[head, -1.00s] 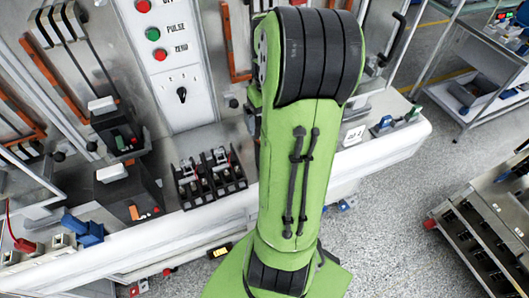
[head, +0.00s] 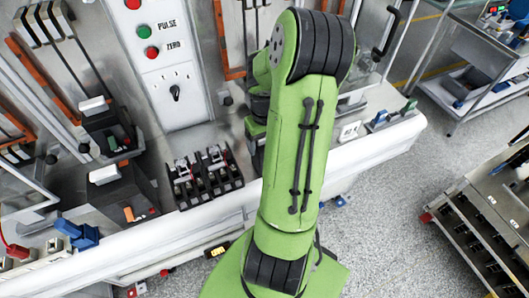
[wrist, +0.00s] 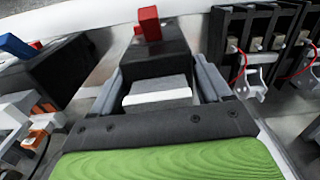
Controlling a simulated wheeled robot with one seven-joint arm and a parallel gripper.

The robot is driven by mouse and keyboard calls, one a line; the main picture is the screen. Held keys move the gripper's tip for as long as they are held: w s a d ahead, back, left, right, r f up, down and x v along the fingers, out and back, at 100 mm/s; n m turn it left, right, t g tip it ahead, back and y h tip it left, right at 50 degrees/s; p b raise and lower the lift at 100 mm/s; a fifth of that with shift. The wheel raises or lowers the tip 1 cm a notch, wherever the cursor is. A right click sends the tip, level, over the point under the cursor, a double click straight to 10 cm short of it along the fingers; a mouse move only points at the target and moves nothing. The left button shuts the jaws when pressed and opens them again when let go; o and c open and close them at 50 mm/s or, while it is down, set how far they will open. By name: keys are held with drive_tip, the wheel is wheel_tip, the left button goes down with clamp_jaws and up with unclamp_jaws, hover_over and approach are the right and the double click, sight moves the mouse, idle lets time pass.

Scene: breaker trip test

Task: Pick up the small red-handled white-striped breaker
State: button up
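The red-handled breaker shows in the wrist view as a black body (wrist: 152,62) with an upright red handle (wrist: 149,23) at its far end and a white strip (wrist: 158,97) at its near end. My gripper (wrist: 160,68) is open, with one grey finger on each side of the black body. I cannot tell whether the fingers touch it. In the head view my green arm hides the breaker, and only dark parts of my gripper (head: 257,132) show at the arm's left edge.
Black fuse holders with red wires (wrist: 262,42) stand close on the right in the wrist view; they also show in the head view (head: 208,178). A blue-handled black block (wrist: 48,75) is on the left. The panel with buttons (head: 160,60) rises behind the bench.

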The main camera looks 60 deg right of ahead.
clamp_jaws()
drive_tip(key=shift+w, duration=0.1)
drive_tip(key=shift+d+r, duration=0.1)
drive_tip(key=shift+r, duration=0.35)
wheel_tip(320, 180, up, 9)
drive_tip(key=shift+r+p, duration=0.1)
drive_tip(key=shift+p, duration=0.3)
